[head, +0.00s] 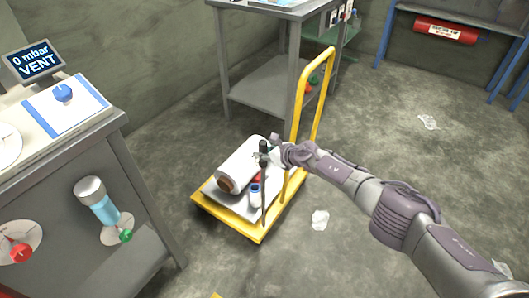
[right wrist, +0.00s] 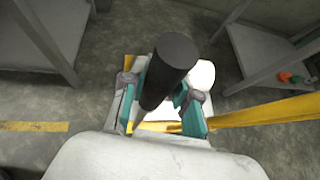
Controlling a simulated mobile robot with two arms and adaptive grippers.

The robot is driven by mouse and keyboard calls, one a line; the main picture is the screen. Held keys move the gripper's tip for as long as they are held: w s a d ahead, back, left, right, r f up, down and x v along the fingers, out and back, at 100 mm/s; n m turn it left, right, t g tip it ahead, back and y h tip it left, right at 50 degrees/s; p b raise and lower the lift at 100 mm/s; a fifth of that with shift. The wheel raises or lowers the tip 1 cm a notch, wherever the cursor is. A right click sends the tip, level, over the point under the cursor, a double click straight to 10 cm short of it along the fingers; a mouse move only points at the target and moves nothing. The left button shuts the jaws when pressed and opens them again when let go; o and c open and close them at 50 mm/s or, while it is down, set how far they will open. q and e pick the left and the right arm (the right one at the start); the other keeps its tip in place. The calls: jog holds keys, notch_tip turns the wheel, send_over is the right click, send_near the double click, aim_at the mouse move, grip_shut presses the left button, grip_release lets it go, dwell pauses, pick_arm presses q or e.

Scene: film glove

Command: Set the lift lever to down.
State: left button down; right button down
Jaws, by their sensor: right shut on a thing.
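The lift lever (head: 263,147) stands upright at the front of the yellow cart, with a black grip on top of a dark thin shaft. My right gripper (head: 267,155) comes in from the right and is shut around the grip. In the right wrist view the black grip (right wrist: 168,68) sticks up between the two teal-padded fingers of the gripper (right wrist: 158,105). The lower shaft is hidden there. My left gripper is not in view.
The yellow cart (head: 219,220) carries a large white roll (head: 243,164) and a small blue-capped bottle (head: 255,196). A grey console (head: 140,190) stands at left, a grey table (head: 262,86) behind.

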jog(key=shift+w+d+r, duration=0.1)
jog(key=shift+w+d, duration=0.1)
jog(key=shift+d, duration=0.05)
jog(key=c, duration=0.8)
grip_release()
jog(key=shift+c, duration=0.2)
jog(key=shift+s, duration=0.1)
jog(key=shift+s+d+r, duration=0.2)
jog(key=v, duration=1.1)
jog(key=shift+s, duration=0.2)
